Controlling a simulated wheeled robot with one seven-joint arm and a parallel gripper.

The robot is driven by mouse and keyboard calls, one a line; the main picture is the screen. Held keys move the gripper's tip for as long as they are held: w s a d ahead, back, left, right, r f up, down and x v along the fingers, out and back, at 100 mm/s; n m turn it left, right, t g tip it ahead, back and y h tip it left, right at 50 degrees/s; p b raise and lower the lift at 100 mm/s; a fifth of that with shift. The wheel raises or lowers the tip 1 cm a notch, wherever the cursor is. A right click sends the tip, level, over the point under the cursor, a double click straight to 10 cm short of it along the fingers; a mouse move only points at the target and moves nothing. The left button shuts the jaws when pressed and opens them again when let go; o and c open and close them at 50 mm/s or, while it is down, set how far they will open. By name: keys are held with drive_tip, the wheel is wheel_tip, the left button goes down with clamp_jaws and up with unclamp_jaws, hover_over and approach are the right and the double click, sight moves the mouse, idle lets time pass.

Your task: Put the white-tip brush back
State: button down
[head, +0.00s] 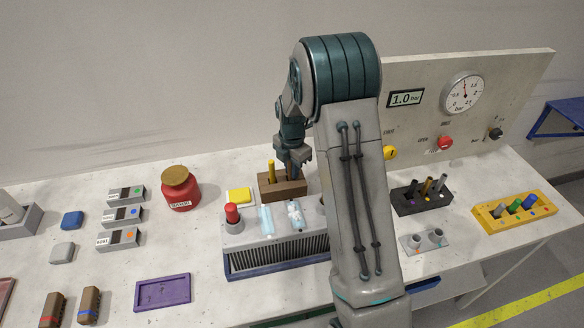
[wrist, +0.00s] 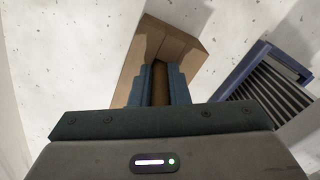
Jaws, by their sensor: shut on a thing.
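A brown wooden block (head: 283,190) stands on the bench behind the ribbed grey unit, with a yellow-handled tool (head: 271,168) upright in its left part. My gripper (head: 293,170) is low over the right part of this block, pointing down. In the wrist view its fingers are closed on a brown, round brush handle (wrist: 160,82), with the wooden block (wrist: 187,52) around and beyond it. The handle's lower end and any white tip are hidden. I cannot tell whether the brush is in the block or just above it.
A ribbed grey unit (head: 277,258) with a red knob (head: 232,212) stands in front of the block. The gauge panel (head: 520,75) is behind right. A black holder (head: 422,200) stands right of my arm.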

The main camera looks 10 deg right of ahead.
drive_tip(key=c, duration=1.4)
unclamp_jaws()
drive_tip(key=shift+f, duration=0.1)
wheel_tip(320, 180, up, 12)
drive_tip(key=shift+r+b, duration=0.15)
drive_tip(key=shift+b, duration=0.5)
drive_tip(key=s+r+m+t, duration=0.2)
drive_tip(key=s+r+m, duration=0.5)
drive_tip(key=s+m, duration=0.85)
drive_tip(key=s, duration=0.1)
drive_tip(key=s+f+m+t, duration=0.1)
drive_tip(key=s+m, duration=0.3)
drive_tip(key=s, duration=0.2)
drive_tip(key=s+m, duration=0.4)
drive_tip(key=s, duration=0.2)
drive_tip(key=shift+a+f+m, duration=0.25)
drive_tip(key=shift+f, duration=0.05)
drive_tip(key=shift+w, duration=0.1)
